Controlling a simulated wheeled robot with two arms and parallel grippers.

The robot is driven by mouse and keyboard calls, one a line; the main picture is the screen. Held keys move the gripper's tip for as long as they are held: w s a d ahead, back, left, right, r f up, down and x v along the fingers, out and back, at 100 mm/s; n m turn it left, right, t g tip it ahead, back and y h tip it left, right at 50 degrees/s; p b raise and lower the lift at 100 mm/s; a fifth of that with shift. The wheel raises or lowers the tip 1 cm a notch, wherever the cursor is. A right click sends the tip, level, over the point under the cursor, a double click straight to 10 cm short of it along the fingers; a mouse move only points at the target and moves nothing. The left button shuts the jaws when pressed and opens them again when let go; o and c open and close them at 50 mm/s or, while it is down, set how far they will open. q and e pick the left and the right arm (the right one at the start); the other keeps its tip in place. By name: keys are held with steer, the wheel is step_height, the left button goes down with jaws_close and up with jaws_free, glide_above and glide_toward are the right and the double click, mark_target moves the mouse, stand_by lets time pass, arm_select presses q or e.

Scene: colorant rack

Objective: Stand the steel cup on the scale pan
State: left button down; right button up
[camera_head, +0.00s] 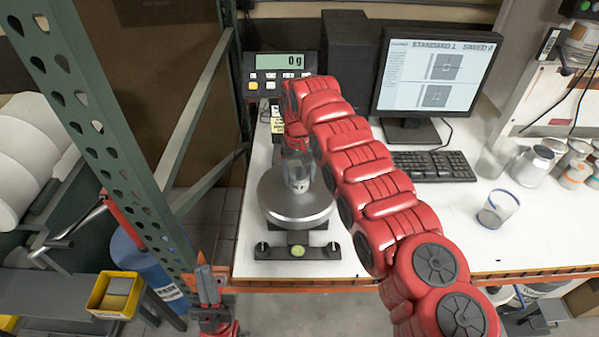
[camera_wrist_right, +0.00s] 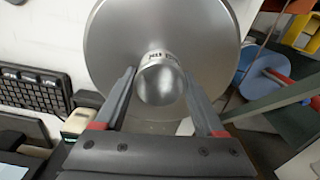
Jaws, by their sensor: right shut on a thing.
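The steel cup (camera_head: 299,184), silver with dark lettering, is at the round steel scale pan (camera_head: 297,213) in the head view. In the right wrist view the cup (camera_wrist_right: 160,82) is between the two fingers, with the pan (camera_wrist_right: 112,40) behind it. My right gripper (camera_head: 298,160) is shut on the cup from above. The cup looks upright; whether its base touches the pan is hard to tell. The scale display (camera_head: 280,61) reads 0 g. My left gripper (camera_head: 207,285) is low in front of the bench, away from the cup; its jaw gap is unclear.
A blue-rimmed clear beaker (camera_head: 497,209) and several metal cans (camera_head: 532,166) stand on the right of the white bench. A keyboard (camera_head: 433,166) and monitor (camera_head: 436,75) are behind. A green rack post (camera_head: 110,130) rises at left.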

steer(key=shift+w+a+f, duration=0.1)
steer(key=shift+w+a, duration=0.05)
steer(key=o, duration=1.2)
steer(key=shift+a, duration=0.1)
steer(key=o, duration=0.3)
steer(key=shift+o, duration=0.2)
steer(key=shift+s, duration=0.2)
steer(key=shift+w, duration=0.15)
steer(key=shift+r+b, duration=0.45)
steer(key=shift+r, duration=0.05)
step_height(320, 180, up, 3)
steer(key=shift+a+r+b, duration=0.1)
steer(key=shift+b, duration=0.35)
step_height(320, 180, up, 8)
steer(key=p, duration=0.7)
steer(key=shift+d, duration=0.2)
